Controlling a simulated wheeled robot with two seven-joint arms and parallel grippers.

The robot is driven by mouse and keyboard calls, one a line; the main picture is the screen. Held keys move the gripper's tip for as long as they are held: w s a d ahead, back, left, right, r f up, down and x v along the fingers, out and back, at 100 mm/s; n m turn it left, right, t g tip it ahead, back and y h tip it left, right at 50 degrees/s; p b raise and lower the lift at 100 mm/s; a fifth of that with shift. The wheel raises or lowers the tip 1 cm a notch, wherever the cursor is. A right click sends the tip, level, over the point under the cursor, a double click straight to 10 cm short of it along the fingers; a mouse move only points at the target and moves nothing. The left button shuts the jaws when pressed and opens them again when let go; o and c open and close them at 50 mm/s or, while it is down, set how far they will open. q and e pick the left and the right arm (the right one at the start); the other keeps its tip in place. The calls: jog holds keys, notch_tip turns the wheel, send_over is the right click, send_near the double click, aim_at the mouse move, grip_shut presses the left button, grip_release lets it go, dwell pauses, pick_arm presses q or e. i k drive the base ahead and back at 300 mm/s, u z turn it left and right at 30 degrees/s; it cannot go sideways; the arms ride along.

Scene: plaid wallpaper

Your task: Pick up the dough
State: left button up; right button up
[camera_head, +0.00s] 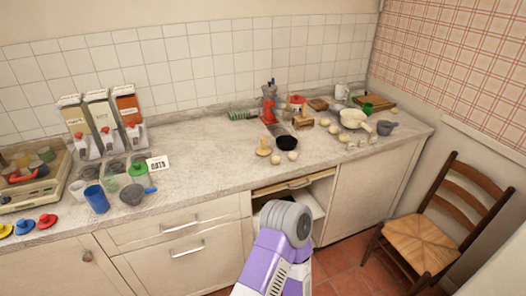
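Several small pale round lumps that look like dough lie on the counter right of centre. Two of them, a pale ball (292,155) and another pale ball (276,159), lie near the front edge beside a black bowl (287,143). More pale balls (334,129) lie further back, near a white bowl (352,117). They are too small to tell dough from eggs for certain. A purple and white arm of mine rises from the bottom centre and ends in a grey round joint, below the counter edge. No gripper fingers show.
The counter (210,166) has clear room at its middle. Dispensers (101,122), a blue cup (96,199) and lids stand at left. A red grinder (269,104) stands at the back. A compartment under the counter (302,192) is open. A chair (423,238) stands at right.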

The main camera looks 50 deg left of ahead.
aim_at(275, 160)
jog(key=u, duration=0.9)
jog(key=i, duration=0.8)
jog(key=u, duration=0.9)
